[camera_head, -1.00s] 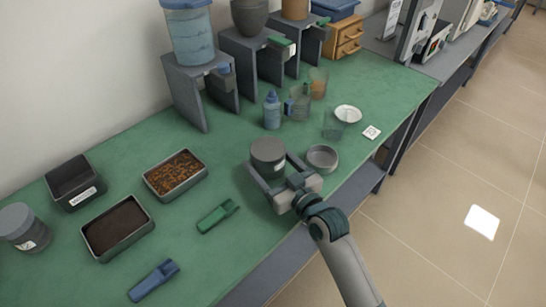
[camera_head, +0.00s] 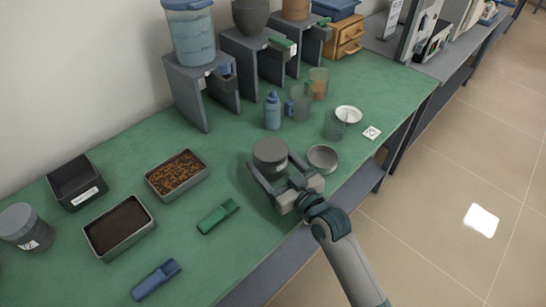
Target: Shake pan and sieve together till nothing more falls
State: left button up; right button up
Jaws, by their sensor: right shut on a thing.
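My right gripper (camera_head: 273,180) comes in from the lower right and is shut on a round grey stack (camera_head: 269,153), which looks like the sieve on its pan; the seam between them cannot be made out. Its fingers lie on either side of the stack's lower part. The stack is upright, and I cannot tell whether it touches the table. A shallow round grey dish (camera_head: 322,157) stands just to its right, apart from it. Whether anything falls inside the stack is hidden. My left gripper is not in view.
The green table (camera_head: 130,150) holds a tray of brown pieces (camera_head: 177,174), a tray of dark soil (camera_head: 119,226), a green scoop (camera_head: 218,216) and a blue scoop (camera_head: 156,280). A blue bottle (camera_head: 272,110) and clear beakers (camera_head: 300,104) stand behind the stack. The front edge is close.

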jog(key=shift+a+r, duration=0.15)
jog(key=shift+a, duration=0.15)
jog(key=shift+d, duration=0.1)
jog(key=shift+d, duration=1.15)
jog(key=shift+p, duration=0.4)
jog(key=shift+a+p, duration=0.35)
jog(key=shift+a, duration=0.9)
jog(key=shift+d, duration=0.1)
